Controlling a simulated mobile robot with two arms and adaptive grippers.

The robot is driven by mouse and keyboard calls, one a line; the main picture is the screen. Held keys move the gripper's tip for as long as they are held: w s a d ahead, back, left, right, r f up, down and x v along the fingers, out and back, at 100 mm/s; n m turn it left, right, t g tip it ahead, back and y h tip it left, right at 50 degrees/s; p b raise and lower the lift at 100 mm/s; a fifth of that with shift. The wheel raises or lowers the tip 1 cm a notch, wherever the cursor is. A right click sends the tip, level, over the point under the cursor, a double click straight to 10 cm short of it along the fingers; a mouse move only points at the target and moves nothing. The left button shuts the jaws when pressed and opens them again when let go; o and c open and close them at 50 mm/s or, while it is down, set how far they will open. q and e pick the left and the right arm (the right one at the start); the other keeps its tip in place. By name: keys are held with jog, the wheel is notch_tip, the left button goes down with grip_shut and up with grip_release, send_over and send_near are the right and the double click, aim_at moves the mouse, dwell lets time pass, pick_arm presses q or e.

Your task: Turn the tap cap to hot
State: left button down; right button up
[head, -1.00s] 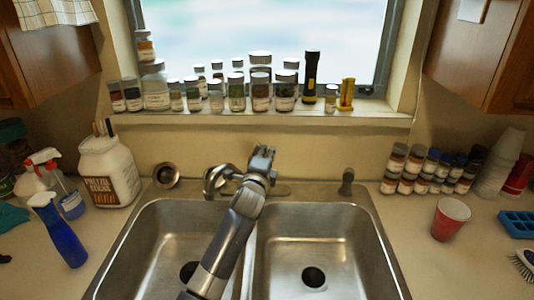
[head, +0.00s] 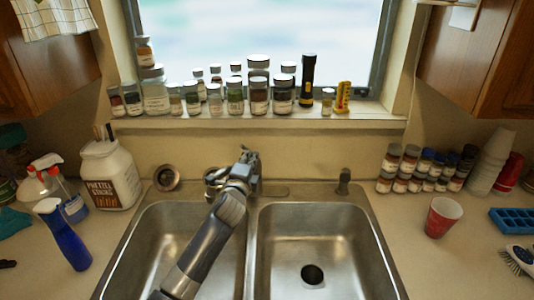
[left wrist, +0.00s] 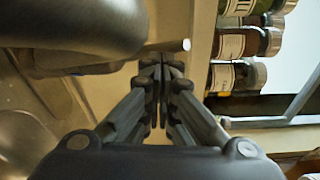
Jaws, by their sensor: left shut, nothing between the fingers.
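The tap (head: 214,180) stands at the back middle of the steel sink, partly hidden behind my left arm in the head view. In the left wrist view a large rounded metal part, likely the tap (left wrist: 85,30), fills the upper left, and a short rod with a bright round end (left wrist: 184,45) shows beside my fingertips. My left gripper (head: 247,155) is above the sink's back ledge, just right of the tap. Its fingers are shut and empty in the left wrist view (left wrist: 162,70). I cannot tell whether they touch the tap. My right gripper is not in view.
Jars and a black flashlight (head: 307,80) line the window sill (head: 270,122) behind the tap. A sprayer (head: 345,180) stands at the sink's back right. A white jug (head: 110,175) and blue bottle (head: 63,235) are left; a red cup (head: 443,217) is right. Both basins look empty.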

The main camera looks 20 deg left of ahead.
pick_arm(q)
jog(key=shift+a, duration=0.8)
jog(key=shift+s, duration=0.15)
jog(key=s+d, duration=0.1)
jog(key=s, duration=1)
jog(key=shift+s+d+r, duration=0.2)
jog(key=shift+s, duration=0.2)
